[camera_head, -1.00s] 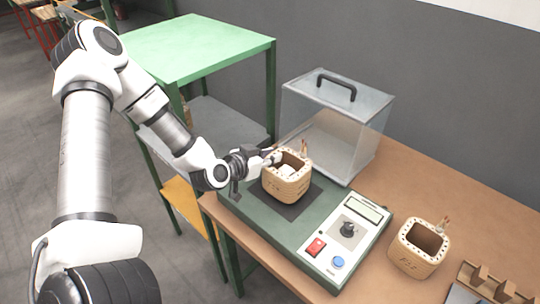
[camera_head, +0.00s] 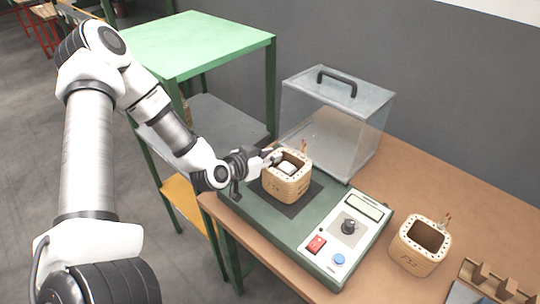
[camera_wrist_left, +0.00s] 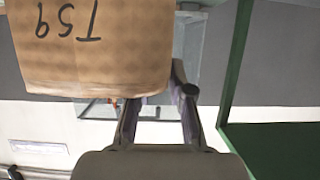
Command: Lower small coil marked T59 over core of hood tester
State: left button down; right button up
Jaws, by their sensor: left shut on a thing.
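The small tan coil (camera_head: 287,188) sits upright at the green hood tester's dark pad, with a pale core (camera_head: 287,168) showing inside its opening. I cannot tell whether its underside touches the pad. In the left wrist view the coil (camera_wrist_left: 90,60) fills the upper left, and its T59 mark appears upside down. My left gripper (camera_head: 271,158) is shut on the coil's wall at its left rear side. It also shows in the left wrist view (camera_wrist_left: 158,95), its fingertips partly hidden by the coil. The hood tester (camera_head: 250,222) has a white control panel. My right gripper is not in view.
Another tan coil (camera_head: 420,247) stands on the brown table (camera_head: 395,175) at the right; its mark is not clear. A clear hood (camera_head: 352,128) with a black handle stands behind the tester. A wooden rack (camera_head: 488,285) is at the lower right. A green stand (camera_head: 200,48) is behind my left arm.

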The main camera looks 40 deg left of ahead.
pick_arm(q)
jog(key=shift+f, duration=0.3)
jog(key=c, duration=1.1)
grip_release()
jog(key=shift+o, duration=0.7)
jog(key=shift+a, duration=0.1)
jog(key=shift+c, duration=0.4)
jog(key=o, duration=0.3)
jog(key=shift+f, duration=0.1)
